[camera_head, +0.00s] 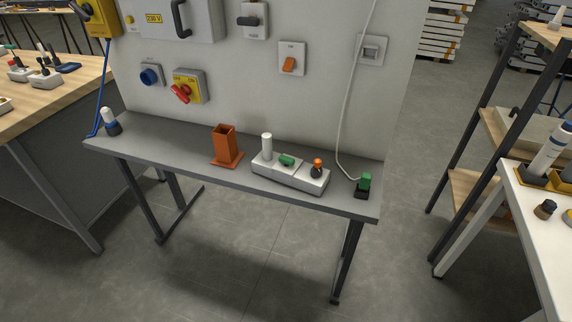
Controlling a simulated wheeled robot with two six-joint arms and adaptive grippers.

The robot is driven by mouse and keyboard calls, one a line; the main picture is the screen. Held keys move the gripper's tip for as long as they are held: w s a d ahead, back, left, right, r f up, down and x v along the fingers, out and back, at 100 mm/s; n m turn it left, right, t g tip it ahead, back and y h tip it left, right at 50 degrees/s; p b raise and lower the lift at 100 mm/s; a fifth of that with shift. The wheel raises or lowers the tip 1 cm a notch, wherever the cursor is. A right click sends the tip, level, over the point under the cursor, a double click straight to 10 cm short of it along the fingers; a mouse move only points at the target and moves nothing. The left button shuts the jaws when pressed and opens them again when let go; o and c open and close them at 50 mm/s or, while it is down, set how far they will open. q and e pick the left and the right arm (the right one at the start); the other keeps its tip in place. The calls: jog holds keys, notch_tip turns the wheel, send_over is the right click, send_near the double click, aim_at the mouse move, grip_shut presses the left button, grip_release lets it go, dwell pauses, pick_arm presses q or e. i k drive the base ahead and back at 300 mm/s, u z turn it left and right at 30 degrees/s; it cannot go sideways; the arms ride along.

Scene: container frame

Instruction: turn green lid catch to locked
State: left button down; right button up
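A light grey block-shaped unit (275,172) lies on the narrow grey table, towards its right half. A second green piece (365,182) sits on a small black base at the table's right end. Neither of my grippers is in view.
The grey table (185,146) stands against a pale panel with switches, a red-and-yellow rotary switch (187,86) and a grey cable. An orange open-topped holder (226,147) stands left of the unit. A blue-and-white bottle (111,122) is at the left end. The floor in front is clear.

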aim_at(287, 161)
jog(key=k, duration=0.6)
jog(key=z, duration=0.55)
jog(key=i, duration=1.6)
jog(key=u, duration=0.65)
